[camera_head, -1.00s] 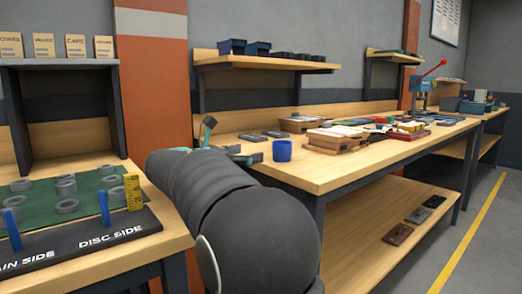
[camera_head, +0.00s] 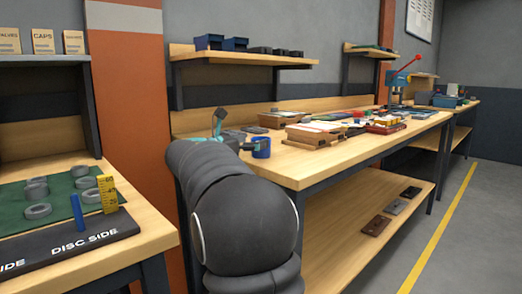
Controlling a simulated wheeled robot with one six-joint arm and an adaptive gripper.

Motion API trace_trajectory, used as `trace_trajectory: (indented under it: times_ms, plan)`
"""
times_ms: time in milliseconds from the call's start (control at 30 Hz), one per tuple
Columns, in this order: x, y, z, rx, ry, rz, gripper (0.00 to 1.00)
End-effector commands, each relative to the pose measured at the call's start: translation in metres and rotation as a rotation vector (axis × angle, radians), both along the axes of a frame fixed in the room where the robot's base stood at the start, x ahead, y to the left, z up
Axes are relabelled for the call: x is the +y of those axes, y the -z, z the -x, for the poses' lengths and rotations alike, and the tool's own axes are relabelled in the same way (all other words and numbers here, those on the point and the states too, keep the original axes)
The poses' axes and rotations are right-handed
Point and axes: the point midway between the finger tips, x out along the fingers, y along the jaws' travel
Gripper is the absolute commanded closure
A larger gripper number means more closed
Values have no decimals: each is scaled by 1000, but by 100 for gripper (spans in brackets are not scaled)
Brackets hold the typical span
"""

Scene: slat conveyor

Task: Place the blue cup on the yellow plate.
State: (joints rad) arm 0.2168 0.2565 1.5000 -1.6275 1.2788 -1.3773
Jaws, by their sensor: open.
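The blue cup (camera_head: 262,148) stands upright on the wooden bench near its left front corner. My gripper (camera_head: 247,141) is just left of the cup, low over the bench, with teal parts showing beyond my dark arm. It is open. The arm hides much of the gripper, and I cannot tell whether a finger touches the cup. I cannot make out a yellow plate in this view.
Wooden boxes and papers (camera_head: 314,133) lie on the bench (camera_head: 310,165) right of the cup. A shelf with blue bins (camera_head: 235,44) hangs above. A second bench with a green mat (camera_head: 60,208) is at left. The floor at right is clear.

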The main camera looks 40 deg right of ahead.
Motion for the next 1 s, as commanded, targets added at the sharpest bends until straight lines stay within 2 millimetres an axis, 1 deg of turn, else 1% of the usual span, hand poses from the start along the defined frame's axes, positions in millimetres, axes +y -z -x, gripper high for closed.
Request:
trace_trajectory:
  times_ms: [33,200,300,467,500,567,600,667,700,733,767,800,1000]
  plan:
    - [-8,-1,0,0,4,0,9]
    - [-31,-1,-2,0,3,0,9]
    - [-36,-1,-3,0,1,0,9]
    - [-36,-1,-3,0,0,0,9]
    - [-36,-1,-3,0,0,0,14]
    - [-36,-1,-3,0,1,0,29]
    - [-35,-1,-3,0,0,0,39]
    - [-35,-1,-3,0,1,0,54]
    - [-35,-1,-3,0,1,0,64]
    - [-35,-1,-3,0,1,0,69]
    - [-35,-1,-3,0,1,0,69]
    - [-35,-1,-3,-1,1,0,74]
    - [-35,-1,-3,-1,1,0,74]
